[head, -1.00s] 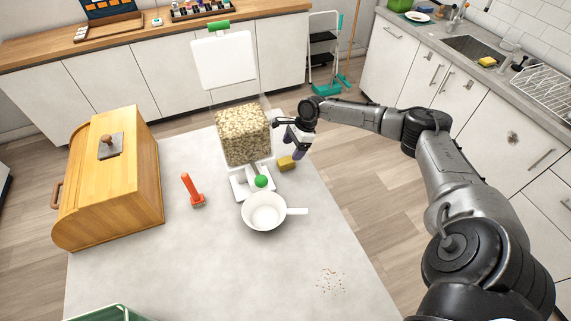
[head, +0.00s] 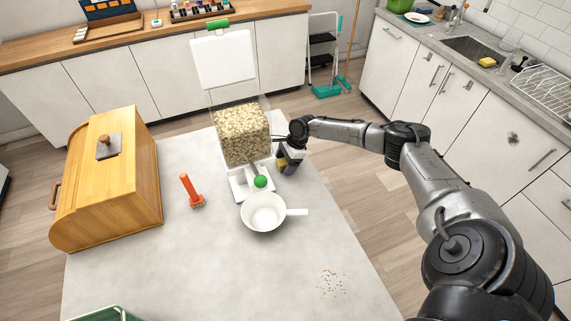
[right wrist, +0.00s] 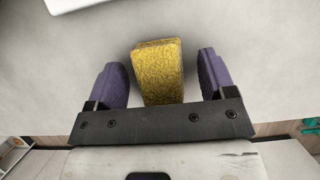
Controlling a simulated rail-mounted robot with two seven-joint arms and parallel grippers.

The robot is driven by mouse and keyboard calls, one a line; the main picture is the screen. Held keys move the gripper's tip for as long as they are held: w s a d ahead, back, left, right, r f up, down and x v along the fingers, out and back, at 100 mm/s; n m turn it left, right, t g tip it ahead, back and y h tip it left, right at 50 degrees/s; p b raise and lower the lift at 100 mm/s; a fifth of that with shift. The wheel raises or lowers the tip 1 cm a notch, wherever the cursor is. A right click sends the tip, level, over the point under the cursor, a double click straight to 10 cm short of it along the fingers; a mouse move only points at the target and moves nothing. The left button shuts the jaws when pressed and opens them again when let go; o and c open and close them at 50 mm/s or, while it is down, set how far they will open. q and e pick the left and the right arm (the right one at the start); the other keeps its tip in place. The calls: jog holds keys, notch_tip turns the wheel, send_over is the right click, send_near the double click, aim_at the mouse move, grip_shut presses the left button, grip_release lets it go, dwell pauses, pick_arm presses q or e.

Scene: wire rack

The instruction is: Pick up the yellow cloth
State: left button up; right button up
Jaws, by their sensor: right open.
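The yellow cloth (right wrist: 160,72) looks like a small folded block on the pale table. In the right wrist view it lies between the two purple fingers of my right gripper (right wrist: 161,78), with a gap on each side. My right gripper is open. In the head view the gripper (head: 287,164) is over the cloth (head: 282,168), hiding most of it, just right of the dispenser's base. My left gripper is not in view.
A clear dispenser of grain (head: 241,134) stands close to the left of the gripper. A white pan (head: 263,212) sits in front. An orange brush (head: 190,190) and a wooden bread box (head: 105,185) are farther left. Crumbs (head: 332,281) lie on the open front right table (head: 210,275).

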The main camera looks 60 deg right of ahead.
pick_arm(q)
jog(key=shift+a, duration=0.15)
pick_arm(e)
jog(key=c, duration=1)
jog(key=shift+r, duration=0.1)
